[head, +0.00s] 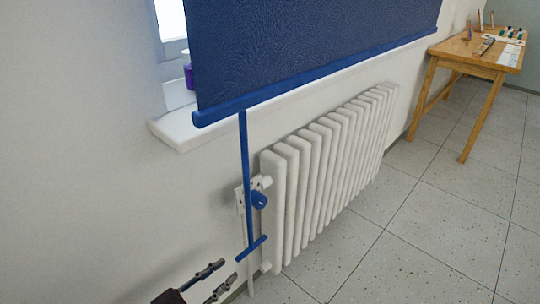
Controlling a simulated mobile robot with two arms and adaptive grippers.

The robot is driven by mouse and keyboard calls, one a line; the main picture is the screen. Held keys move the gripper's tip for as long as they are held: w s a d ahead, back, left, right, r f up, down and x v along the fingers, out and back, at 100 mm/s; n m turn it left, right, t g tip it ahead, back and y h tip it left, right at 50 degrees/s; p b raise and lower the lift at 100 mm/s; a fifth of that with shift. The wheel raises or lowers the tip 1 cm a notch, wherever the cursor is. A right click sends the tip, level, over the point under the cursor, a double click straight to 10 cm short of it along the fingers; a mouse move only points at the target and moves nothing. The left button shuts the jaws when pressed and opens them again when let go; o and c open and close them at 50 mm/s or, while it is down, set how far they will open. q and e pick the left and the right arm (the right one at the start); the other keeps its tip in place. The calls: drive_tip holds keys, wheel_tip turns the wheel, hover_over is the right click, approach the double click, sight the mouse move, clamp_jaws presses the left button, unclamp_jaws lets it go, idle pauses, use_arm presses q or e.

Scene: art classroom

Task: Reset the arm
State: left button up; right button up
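My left gripper (228,271) comes in at the bottom of the head view, left of centre. Its two dark fingers with grey tips are spread apart, and nothing shows between them. The tips lie just left of and below a blue T-shaped pull handle (252,248), with a visible gap in the picture. The handle hangs on a straight blue rod from a dark blue blind (310,45), which is lowered over most of the window. My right gripper is out of view.
A white radiator (318,165) with a blue valve knob (259,200) stands by the wall under the white windowsill (180,128). A wooden table (463,50) with art supplies is at the far right. The tiled floor (420,220) between is clear.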

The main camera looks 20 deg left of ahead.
use_arm(q)
drive_tip(key=shift+w+f, duration=0.1)
